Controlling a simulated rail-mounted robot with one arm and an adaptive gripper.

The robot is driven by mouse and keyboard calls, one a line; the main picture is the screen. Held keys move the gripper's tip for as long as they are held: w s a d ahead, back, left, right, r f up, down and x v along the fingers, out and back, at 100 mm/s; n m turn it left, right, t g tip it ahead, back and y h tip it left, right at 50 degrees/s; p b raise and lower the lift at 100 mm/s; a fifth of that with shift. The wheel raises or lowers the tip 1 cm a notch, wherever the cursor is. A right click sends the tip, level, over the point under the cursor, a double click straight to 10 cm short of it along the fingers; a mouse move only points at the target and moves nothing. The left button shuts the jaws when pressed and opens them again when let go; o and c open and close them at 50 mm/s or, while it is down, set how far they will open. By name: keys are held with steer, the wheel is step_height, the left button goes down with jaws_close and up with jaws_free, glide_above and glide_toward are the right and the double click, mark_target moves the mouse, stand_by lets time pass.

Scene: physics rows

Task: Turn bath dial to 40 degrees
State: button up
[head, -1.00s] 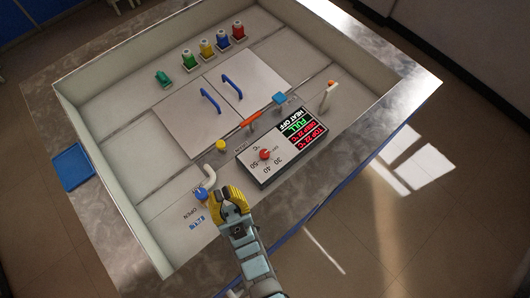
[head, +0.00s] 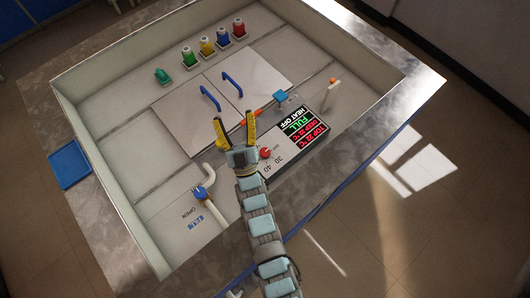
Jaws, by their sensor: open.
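The bath dial is a red knob (head: 265,153) on the sloped control box (head: 285,158), with the marks 30 and 40 printed near it. My gripper (head: 235,127) is open and empty. It is just left of the dial in the head view, with its yellow-tipped fingers pointing up the picture. My gripper and arm hide the left part of the box and some of the scale. I cannot tell exactly where the dial points. The display (head: 306,127) reads FULL and HEAT OFF, with top and deep temperature lines.
Two blue-handled lids (head: 259,72) lie behind my gripper. A blue tray (head: 70,165) is at far left.

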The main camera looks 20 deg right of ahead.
steer(key=w+d+f+n+g+y+b, duration=0.1)
steer(key=w+d+f+n+g+b, duration=0.2)
steer(key=w+d+f+g, duration=0.6)
steer(key=w+d+f+n+g+y+b, duration=0.2)
steer(key=w+d+f+g, duration=0.35)
steer(key=f, duration=0.65)
steer(key=n+g+y+b, duration=0.45)
steer(key=n+g, duration=0.25)
steer(key=g, duration=0.2)
glide_toward(265, 152)
steer(key=p+x, duration=0.1)
steer(key=x, duration=0.9)
steer(key=shift+f, duration=0.1)
steer(key=c, duration=1.2)
